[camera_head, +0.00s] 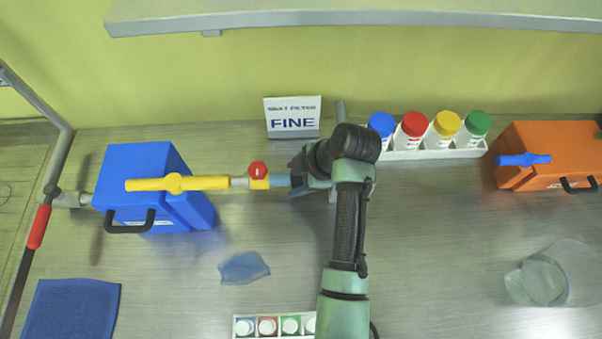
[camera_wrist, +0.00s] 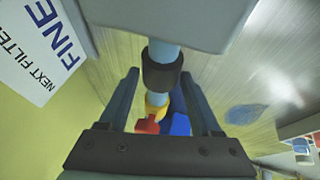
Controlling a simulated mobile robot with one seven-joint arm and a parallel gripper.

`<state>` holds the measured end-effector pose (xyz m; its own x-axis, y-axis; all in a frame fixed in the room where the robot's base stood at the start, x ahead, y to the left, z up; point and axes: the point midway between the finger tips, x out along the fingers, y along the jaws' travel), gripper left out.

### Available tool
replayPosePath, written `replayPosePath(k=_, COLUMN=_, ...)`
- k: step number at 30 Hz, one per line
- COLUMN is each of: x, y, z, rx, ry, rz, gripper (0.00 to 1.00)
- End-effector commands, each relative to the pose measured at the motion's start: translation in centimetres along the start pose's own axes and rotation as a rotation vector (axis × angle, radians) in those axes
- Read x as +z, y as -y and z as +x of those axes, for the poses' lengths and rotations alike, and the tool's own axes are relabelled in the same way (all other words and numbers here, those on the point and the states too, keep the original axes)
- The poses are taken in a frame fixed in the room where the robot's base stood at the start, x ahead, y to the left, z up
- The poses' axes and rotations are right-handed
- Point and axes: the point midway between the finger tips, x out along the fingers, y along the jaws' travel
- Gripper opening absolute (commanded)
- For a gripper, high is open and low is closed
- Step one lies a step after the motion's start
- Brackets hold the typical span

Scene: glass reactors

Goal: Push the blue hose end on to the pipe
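In the head view a pale blue tube piece (camera_head: 280,180) joins the right side of the yellow valve (camera_head: 259,183) with a red knob and runs into my gripper (camera_head: 299,180). In the wrist view a dark collar (camera_wrist: 162,68) sits around the pale blue tube (camera_wrist: 158,97), between the tips of my gripper (camera_wrist: 161,73).
A blue filter case (camera_head: 150,165) with a yellow handle stands left. A "NEXT FILTER FINE" sign (camera_head: 292,115) and a rack (camera_head: 440,154) of colour-capped bottles stand behind. An orange case (camera_head: 540,150) and clear glassware (camera_head: 545,280) are right. A blue piece (camera_head: 244,267) lies in front.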

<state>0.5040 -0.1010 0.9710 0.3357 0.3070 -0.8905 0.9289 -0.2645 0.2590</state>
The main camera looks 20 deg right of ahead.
Motion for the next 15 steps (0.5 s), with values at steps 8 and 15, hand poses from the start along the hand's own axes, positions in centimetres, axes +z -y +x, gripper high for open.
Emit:
replayPosePath(k=8, x=0.2, y=-0.01, z=-0.06, rx=0.001, ry=0.004, rz=0.002, gripper=0.83)
replayPosePath(k=15, x=0.29, y=-0.08, z=-1.01, rx=0.003, ry=0.005, rz=0.002, gripper=0.83)
